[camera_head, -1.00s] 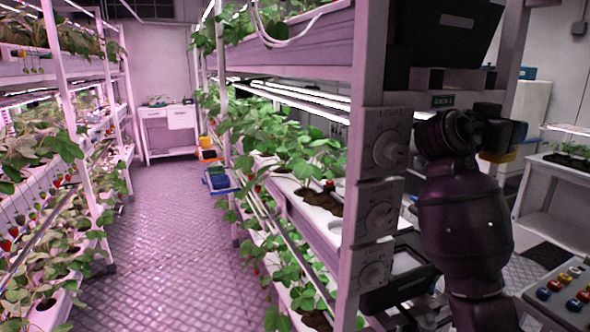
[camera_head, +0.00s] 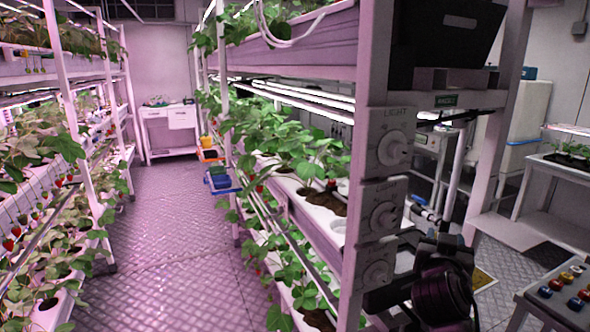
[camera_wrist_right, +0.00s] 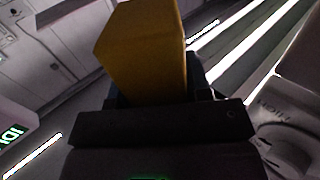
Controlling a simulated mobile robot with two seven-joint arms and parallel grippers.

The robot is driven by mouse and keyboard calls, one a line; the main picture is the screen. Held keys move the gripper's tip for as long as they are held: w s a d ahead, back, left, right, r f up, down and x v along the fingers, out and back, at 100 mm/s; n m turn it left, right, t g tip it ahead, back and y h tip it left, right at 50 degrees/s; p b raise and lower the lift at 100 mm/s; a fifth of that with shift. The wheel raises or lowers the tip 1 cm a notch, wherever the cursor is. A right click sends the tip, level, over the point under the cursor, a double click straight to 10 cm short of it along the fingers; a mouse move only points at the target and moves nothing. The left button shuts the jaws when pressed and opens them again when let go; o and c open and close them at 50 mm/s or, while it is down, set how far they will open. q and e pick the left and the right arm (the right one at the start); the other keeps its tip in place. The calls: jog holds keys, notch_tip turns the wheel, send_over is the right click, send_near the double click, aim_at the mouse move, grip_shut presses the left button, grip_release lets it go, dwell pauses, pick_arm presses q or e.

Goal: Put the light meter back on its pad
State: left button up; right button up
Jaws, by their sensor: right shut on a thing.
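A yellow, box-shaped thing (camera_wrist_right: 142,50), which I take to be the light meter, shows in the right wrist view. My right gripper (camera_wrist_right: 158,96) is shut on its lower part, and its far end sticks out beyond the fingers. In the head view my dark right arm is low at the lower right, beside the rack post; the gripper's tips and the meter are not clear there. I cannot make out the meter's pad for certain. My left gripper is in neither view.
The white rack post (camera_head: 358,150) carries several light dials (camera_head: 394,149) close to my right arm. Plant trays (camera_head: 310,222) run behind it. A panel with coloured buttons (camera_head: 565,288) stands at the lower right. The aisle floor (camera_head: 180,235) at left is clear.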

jog(key=s+a+f+n+t+y, duration=0.2)
jog(key=s+a+f+n+y, duration=0.3)
jog(key=s+a+f+y, duration=0.3)
jog(key=s+f, duration=0.3)
jog(key=f, duration=0.1)
jog(key=shift+s+a+f+n, duration=0.25)
jog(key=shift+s+a+n, duration=0.05)
jog(key=shift+a, duration=0.1)
dwell(0.6)
